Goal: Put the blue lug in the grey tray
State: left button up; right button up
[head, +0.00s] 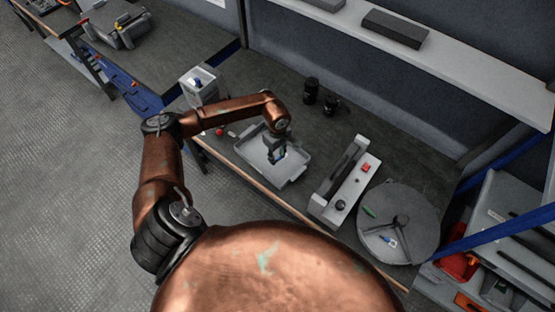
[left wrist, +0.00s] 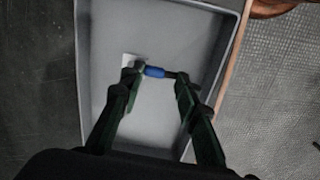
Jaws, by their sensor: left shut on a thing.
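My left gripper (head: 277,157) is over the grey tray (head: 297,174) on the workbench. In the left wrist view the left gripper (left wrist: 155,75) is shut on the blue lug (left wrist: 154,71), which lies crosswise between its two dark green fingers. The tray (left wrist: 100,20) spreads out beneath the fingers, with its raised walls around them. I cannot tell whether the lug touches the tray floor. A small pale patch (left wrist: 130,61) shows beside the left fingertip. My right gripper is not in view.
A grey box-like fixture with a red button (head: 342,183) stands right of the tray. A round grey turntable (head: 420,220) with small parts is farther right. Two black cylinders (head: 311,90) stand behind. A shelf hangs above.

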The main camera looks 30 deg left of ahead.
aim_at(277, 159)
pick_arm(q)
jog(key=shift+w+f, duration=0.2)
jog(key=shift+f, duration=1.6)
jog(key=shift+a+f, duration=0.1)
jog(key=shift+f, duration=0.25)
jog(key=o, duration=1)
jog(key=shift+r, duration=0.1)
notch_tip(277, 159, up, 13)
jog(key=shift+f, duration=0.2)
